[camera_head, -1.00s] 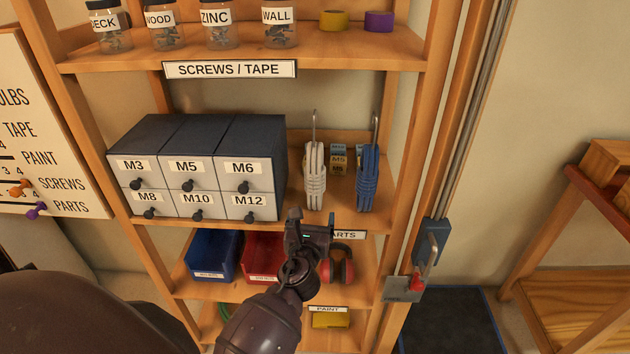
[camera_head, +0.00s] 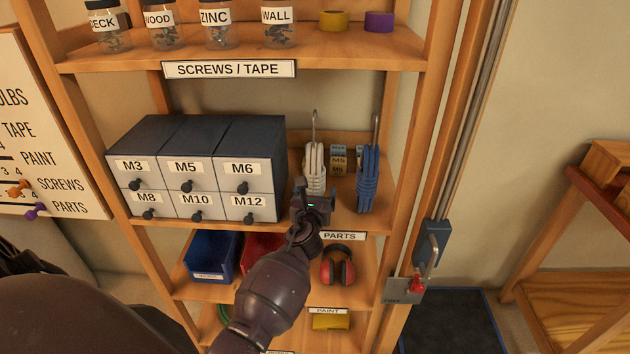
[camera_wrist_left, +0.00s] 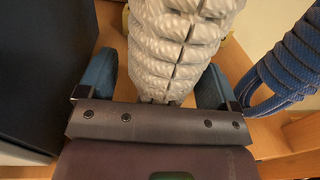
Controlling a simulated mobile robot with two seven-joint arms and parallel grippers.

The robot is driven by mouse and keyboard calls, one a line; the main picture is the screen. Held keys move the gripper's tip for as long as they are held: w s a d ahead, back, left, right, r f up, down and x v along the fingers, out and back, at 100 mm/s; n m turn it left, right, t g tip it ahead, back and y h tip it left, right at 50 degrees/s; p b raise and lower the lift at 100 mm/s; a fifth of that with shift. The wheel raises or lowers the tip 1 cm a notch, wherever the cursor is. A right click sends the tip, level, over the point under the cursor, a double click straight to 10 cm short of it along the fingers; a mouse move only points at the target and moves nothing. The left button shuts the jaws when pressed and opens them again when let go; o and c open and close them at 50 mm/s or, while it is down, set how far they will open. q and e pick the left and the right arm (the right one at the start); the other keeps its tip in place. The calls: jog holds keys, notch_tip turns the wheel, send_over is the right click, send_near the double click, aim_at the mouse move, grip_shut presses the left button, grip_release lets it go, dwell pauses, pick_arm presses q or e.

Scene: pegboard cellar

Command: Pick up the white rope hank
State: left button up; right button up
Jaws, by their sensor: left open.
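The white rope hank (camera_head: 314,163) hangs from a metal hook on the middle shelf, just right of the drawer cabinet. My left gripper (camera_head: 313,190) is in front of its lower part and hides its bottom end in the head view. In the left wrist view the white coils (camera_wrist_left: 175,50) fill the space between the two blue-padded fingers of my left gripper (camera_wrist_left: 155,85). The fingers are open, one on each side of the hank, with no clear grip on it. My right gripper is not in view.
A blue rope hank (camera_head: 367,180) hangs close on the right. The drawer cabinet (camera_head: 200,165) stands close on the left. Small labelled boxes (camera_head: 339,160) sit behind, between the hanks. The PARTS shelf below holds bins and red earmuffs (camera_head: 338,265).

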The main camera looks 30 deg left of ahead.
pick_arm(q)
jog(key=c, duration=1.1)
jog(key=shift+c, duration=0.2)
